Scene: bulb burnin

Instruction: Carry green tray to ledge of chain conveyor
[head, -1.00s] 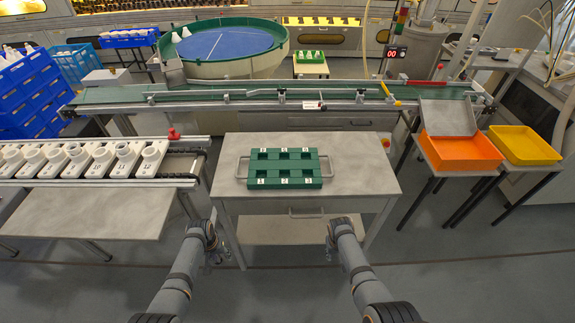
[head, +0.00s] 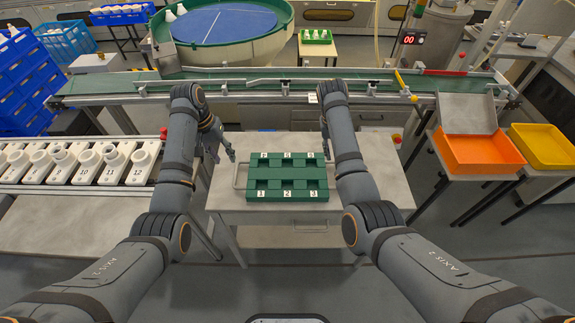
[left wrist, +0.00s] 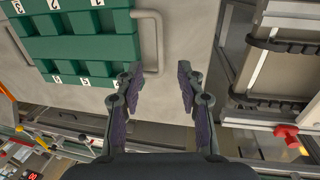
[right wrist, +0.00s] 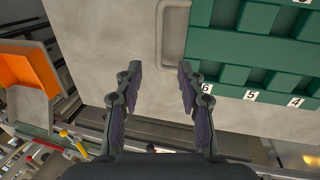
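The green tray (head: 287,197) lies on a grey table, with numbered pockets and a metal handle at each end. My left gripper (head: 226,156) is open beside the tray's left end. In the left wrist view, my open fingers (left wrist: 159,82) are empty, with the tray handle (left wrist: 150,42) just left of them. My right gripper is mostly hidden behind its arm in the head view. In the right wrist view, its open fingers (right wrist: 159,82) are empty, near the other handle (right wrist: 172,35). The chain conveyor (head: 85,170) at left carries white numbered holders; its grey ledge (head: 70,212) lies in front.
A green belt conveyor (head: 240,85) runs behind the table (head: 330,222). Orange (head: 478,152) and yellow (head: 541,146) bins stand at the right. A red knob (left wrist: 285,131) sits at the chain conveyor's end. The ledge's visible surface is clear.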

